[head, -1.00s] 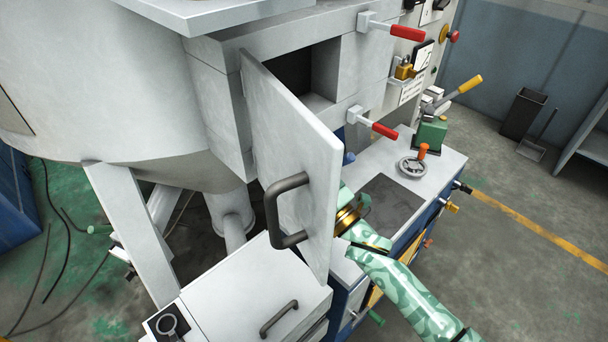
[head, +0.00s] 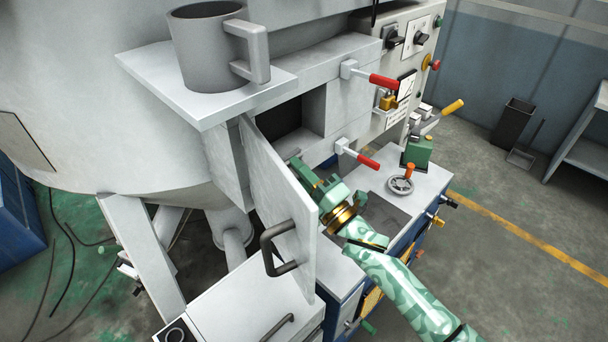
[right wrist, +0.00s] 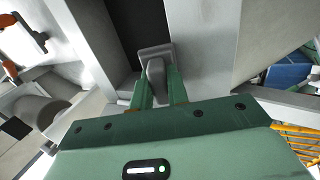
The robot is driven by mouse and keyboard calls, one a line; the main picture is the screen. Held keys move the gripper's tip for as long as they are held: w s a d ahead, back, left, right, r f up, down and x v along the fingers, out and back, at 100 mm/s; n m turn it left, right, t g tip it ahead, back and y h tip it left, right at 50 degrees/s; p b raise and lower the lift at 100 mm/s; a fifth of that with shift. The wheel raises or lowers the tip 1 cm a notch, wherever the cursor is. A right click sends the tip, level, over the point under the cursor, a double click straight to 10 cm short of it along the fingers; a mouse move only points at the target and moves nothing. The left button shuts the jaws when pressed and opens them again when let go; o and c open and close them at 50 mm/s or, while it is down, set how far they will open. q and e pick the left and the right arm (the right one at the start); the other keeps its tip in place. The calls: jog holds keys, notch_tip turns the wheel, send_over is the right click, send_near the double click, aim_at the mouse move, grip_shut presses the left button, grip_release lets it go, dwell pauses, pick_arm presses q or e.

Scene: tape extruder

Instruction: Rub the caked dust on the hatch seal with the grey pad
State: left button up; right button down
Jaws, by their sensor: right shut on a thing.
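The hatch door (head: 270,200) stands open, and the dark hatch opening (head: 283,120) shows behind it. My right gripper (head: 298,168) is on the inner side of the door, close to the opening, partly hidden by the door. In the right wrist view my right gripper (right wrist: 161,82) is shut on the grey pad (right wrist: 154,54), which sticks out past the fingertips in front of the dark opening. I cannot tell whether the pad touches the frame or the door. I cannot make out the seal or the caked dust. My left gripper is not in view.
A large grey mug (head: 205,50) stands on a shelf (head: 150,75) above the hatch. Red-handled latches (head: 384,81) stick out right of the opening. A handwheel (head: 401,185) and green lever block (head: 417,152) sit on the bench at right.

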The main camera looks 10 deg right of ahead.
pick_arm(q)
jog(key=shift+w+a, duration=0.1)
pick_arm(e)
jog(key=shift+a+r, duration=0.2)
dwell(0.5)
